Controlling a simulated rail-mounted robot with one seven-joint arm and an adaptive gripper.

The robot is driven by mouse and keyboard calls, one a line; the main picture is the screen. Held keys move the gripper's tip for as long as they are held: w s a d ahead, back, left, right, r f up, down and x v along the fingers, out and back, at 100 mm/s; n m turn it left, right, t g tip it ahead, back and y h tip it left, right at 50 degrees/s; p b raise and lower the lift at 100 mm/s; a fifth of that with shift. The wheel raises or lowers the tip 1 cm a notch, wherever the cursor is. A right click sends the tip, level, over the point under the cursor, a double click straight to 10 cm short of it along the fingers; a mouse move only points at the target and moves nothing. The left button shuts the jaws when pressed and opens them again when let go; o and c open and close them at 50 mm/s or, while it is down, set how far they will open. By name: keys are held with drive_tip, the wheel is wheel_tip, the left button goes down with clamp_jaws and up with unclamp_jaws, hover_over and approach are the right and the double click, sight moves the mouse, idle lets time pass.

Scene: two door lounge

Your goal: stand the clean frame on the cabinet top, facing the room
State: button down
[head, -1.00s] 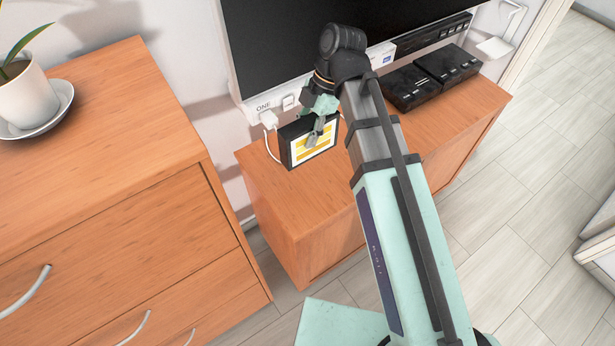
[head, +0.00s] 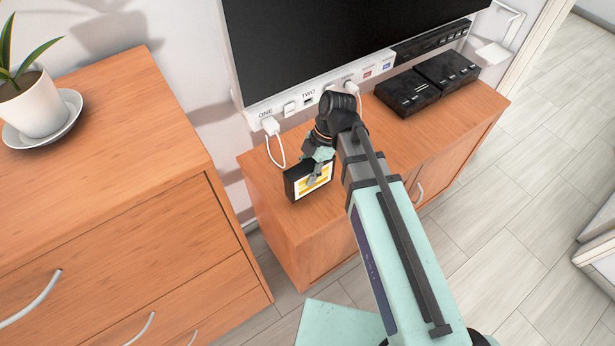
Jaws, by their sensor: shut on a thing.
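A small black-edged frame (head: 291,189) with a white and yellow picture side shows over the left part of the low wooden cabinet top (head: 268,176) in the head view. It is upright, and its picture side faces away from the wall, toward the room. My gripper (head: 316,178) is shut on the frame from its picture side and upper edge, covering part of the picture. The frame's lower edge is at or very near the cabinet top; I cannot tell whether it touches.
A wall screen (head: 340,45) hangs behind, above a white socket strip (head: 300,103) with plugs and a looping white cable (head: 272,153). Black boxes (head: 430,82) occupy the cabinet's right part. A taller drawer unit (head: 110,130) with a potted plant (head: 38,105) stands left.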

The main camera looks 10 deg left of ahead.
drive_tip(key=shift+f, duration=1.65)
drive_tip(key=shift+f, duration=0.1)
drive_tip(key=c, duration=0.7)
unclamp_jaws()
drive_tip(key=shift+o, duration=0.2)
drive_tip(key=b+v, duration=0.2)
drive_tip(key=v, duration=1)
drive_tip(key=shift+a, duration=0.1)
